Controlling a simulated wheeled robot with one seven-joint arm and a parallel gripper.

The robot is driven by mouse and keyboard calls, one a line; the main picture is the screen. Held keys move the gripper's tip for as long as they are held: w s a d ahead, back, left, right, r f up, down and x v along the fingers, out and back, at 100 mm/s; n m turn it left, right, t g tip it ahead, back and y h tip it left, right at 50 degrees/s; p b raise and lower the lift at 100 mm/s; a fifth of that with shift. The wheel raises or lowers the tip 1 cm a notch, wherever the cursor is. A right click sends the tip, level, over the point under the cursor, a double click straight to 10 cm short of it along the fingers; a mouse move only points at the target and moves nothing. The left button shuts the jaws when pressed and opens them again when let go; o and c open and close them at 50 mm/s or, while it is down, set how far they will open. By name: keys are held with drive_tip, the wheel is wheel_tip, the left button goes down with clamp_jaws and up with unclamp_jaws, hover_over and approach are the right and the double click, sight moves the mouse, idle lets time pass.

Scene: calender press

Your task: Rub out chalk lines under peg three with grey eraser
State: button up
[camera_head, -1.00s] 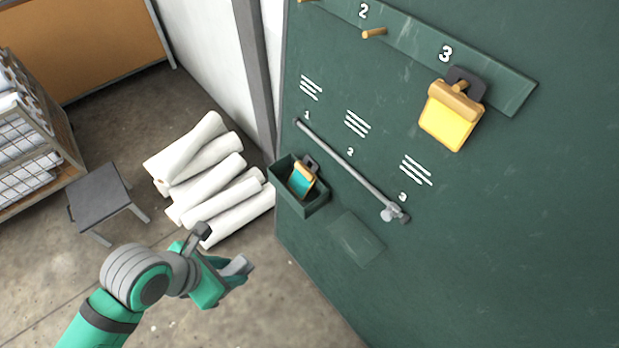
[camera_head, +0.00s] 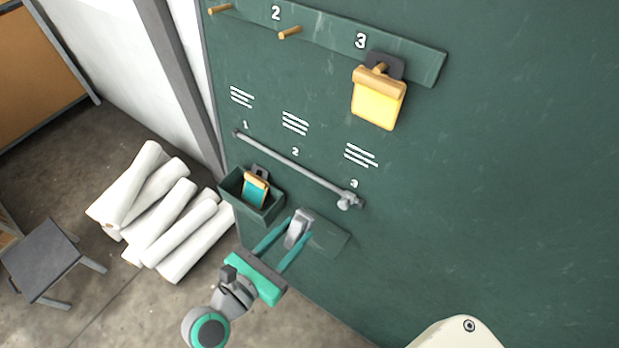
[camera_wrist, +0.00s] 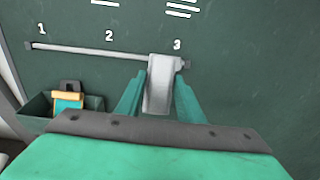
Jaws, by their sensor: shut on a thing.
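My gripper (camera_head: 283,243) is shut on the grey eraser (camera_head: 298,229), a pale grey block between its two green fingers. The eraser also shows between the fingers in the wrist view (camera_wrist: 160,84). In the head view it is in front of the lower board, below the rail. The chalk lines of column three (camera_head: 361,155) are several white strokes below peg three (camera_head: 379,68), above and right of the eraser. They show partly at the top of the wrist view (camera_wrist: 183,8).
A grey rail (camera_head: 295,168) with a knob at its right end crosses the board under the chalk lines. A green bin (camera_head: 267,213) holds a teal-and-orange tool (camera_head: 255,190). The board's right side is clear.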

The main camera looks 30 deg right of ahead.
drive_tip(key=w+d+r+t+h, duration=0.2)
drive_tip(key=w+d+r+h, duration=0.2)
drive_tip(key=d+r, duration=0.55)
drive_tip(key=shift+f+x, duration=0.15)
drive_tip(key=shift+x, duration=1)
drive_tip(key=shift+f+x, duration=0.15)
drive_tip(key=shift+x, duration=0.95)
drive_tip(key=shift+w+d+f, duration=0.1)
drive_tip(key=shift+w+d, duration=0.4)
drive_tip(key=shift+d, duration=0.35)
drive_tip(key=shift+s, duration=0.1)
drive_tip(key=shift+s+d, duration=0.25)
drive_tip(key=shift+s, duration=0.4)
drive_tip(key=shift+s+d, duration=0.2)
drive_tip(key=shift+s, duration=0.5)
drive_tip(key=shift+s+d, duration=0.45)
drive_tip(key=shift+s, duration=0.3)
drive_tip(key=shift+s+d, duration=0.4)
drive_tip(key=shift+s, duration=0.4)
drive_tip(key=shift+s+d, duration=0.25)
drive_tip(key=shift+s, duration=0.5)
drive_tip(key=shift+s+d, duration=0.25)
drive_tip(key=shift+s, duration=0.5)
drive_tip(key=shift+d, duration=0.1)
drive_tip(key=shift+w, duration=0.15)
